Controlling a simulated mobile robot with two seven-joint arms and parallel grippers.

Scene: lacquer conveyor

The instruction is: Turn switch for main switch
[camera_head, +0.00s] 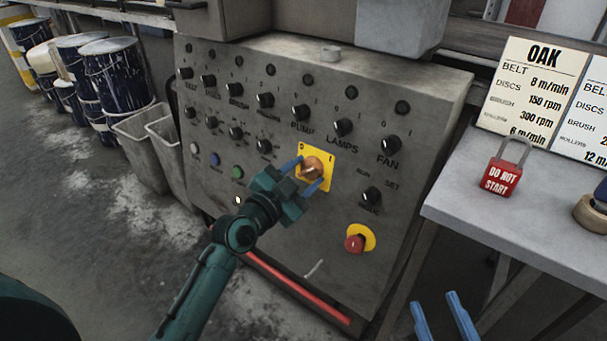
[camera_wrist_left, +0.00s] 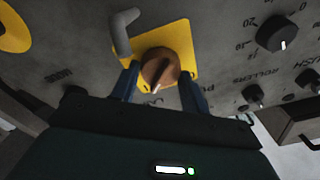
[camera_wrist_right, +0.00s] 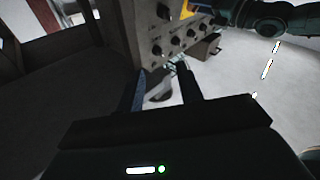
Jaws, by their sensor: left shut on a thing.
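The main switch is an orange-brown knob (camera_head: 313,165) on a yellow plate (camera_head: 328,180) in the middle of the grey control panel. It also shows in the left wrist view as a knob (camera_wrist_left: 160,64) with a pale pointer mark, on the yellow plate (camera_wrist_left: 181,36). My left gripper (camera_head: 303,176) is shut on the knob, with one blue finger on each side of it. A grey bent bar (camera_wrist_left: 122,32) lies beside the knob in the left wrist view. My right gripper (camera_head: 441,314) is open and empty, low at the right, away from the panel.
The panel (camera_head: 290,230) carries several black knobs, coloured buttons and a red emergency button (camera_head: 355,243). A grey table (camera_head: 455,195) at the right holds a red padlock (camera_head: 501,178) and speed cards (camera_head: 528,85). Bins (camera_head: 140,137) and paint drums (camera_head: 105,80) stand at the left.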

